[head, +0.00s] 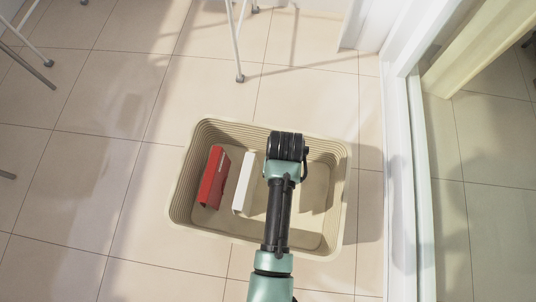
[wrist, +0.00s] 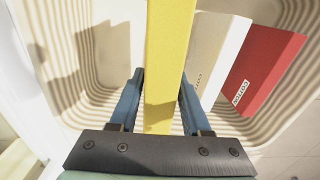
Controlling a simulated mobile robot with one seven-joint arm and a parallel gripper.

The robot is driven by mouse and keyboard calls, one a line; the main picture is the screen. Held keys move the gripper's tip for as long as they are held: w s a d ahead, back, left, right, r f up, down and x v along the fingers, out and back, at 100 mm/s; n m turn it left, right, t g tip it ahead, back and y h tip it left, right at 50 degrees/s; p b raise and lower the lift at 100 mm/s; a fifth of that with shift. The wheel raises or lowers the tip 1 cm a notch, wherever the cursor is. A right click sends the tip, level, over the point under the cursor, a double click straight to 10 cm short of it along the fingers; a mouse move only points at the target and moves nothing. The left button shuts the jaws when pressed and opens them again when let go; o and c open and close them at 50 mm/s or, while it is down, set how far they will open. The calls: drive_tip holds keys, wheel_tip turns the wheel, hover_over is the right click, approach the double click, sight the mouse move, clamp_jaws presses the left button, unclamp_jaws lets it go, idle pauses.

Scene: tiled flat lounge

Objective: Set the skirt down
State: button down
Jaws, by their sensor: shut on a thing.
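My gripper (wrist: 160,85) is shut on a flat yellow slab-like thing (wrist: 168,45), likely the skirt, its blue fingers on either side of it. The yellow thing stands on edge between them. A beige ribbed basket (head: 181,198) is on the floor, and my wrist is over its right half. I cannot tell whether the yellow thing touches the basket's bottom. In the head view my arm hides the fingers and the yellow thing.
A red block-like thing (head: 213,177) and a white one (head: 245,184) lean inside the basket's left half; both also show in the wrist view, marked COTTON. A white door frame (head: 408,150) stands to the right. White rack legs (head: 237,45) stand behind.

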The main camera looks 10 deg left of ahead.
wheel_tip(320, 180, down, 10)
drive_tip(key=b, duration=0.7)
drive_tip(key=shift+r, duration=0.25)
drive_tip(key=shift+f, duration=0.1)
drive_tip(key=shift+c, duration=1.8)
unclamp_jaws()
wheel_tip(320, 180, up, 12)
drive_tip(key=p, duration=0.8)
